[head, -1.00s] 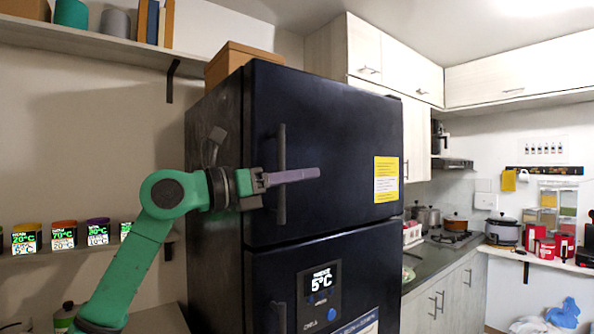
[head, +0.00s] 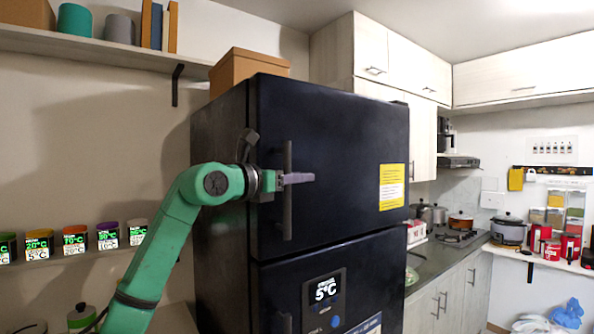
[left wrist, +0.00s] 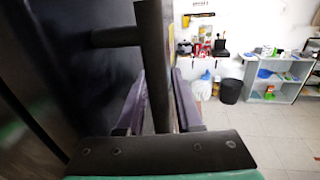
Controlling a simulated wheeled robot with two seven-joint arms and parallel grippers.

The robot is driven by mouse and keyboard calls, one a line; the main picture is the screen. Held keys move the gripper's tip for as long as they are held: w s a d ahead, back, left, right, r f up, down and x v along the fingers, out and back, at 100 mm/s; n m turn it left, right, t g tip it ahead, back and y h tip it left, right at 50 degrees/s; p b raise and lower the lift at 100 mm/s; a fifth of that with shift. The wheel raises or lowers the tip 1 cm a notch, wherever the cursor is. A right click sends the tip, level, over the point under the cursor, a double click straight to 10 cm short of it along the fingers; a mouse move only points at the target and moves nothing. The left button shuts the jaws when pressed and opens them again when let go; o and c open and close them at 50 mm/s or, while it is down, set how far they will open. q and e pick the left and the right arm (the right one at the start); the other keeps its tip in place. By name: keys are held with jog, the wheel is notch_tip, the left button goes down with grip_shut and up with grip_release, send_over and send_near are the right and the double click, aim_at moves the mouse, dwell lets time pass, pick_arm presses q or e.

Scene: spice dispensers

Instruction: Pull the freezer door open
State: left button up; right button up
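The freezer door (head: 345,150) is the upper dark door of the fridge in the head view, and it looks shut. Its black vertical handle (head: 288,215) runs along the door's left side and shows as a thick dark bar in the left wrist view (left wrist: 157,60). My left gripper (head: 302,178) is at the middle of the handle. In the left wrist view its purple fingers (left wrist: 158,95) stand on either side of the bar. They look apart, with the bar between them; firm contact is not visible. My right gripper is not in view.
The lower fridge door (head: 370,270) has a display reading 5°C. A cardboard box (head: 248,65) sits on top of the fridge. A shelf with several labelled jars (head: 75,240) is at the left. A counter with a stove (head: 455,238) lies to the right.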

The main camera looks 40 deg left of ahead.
pick_arm(q)
grip_shut()
jog(key=shift+s, duration=0.1)
dwell(1.3)
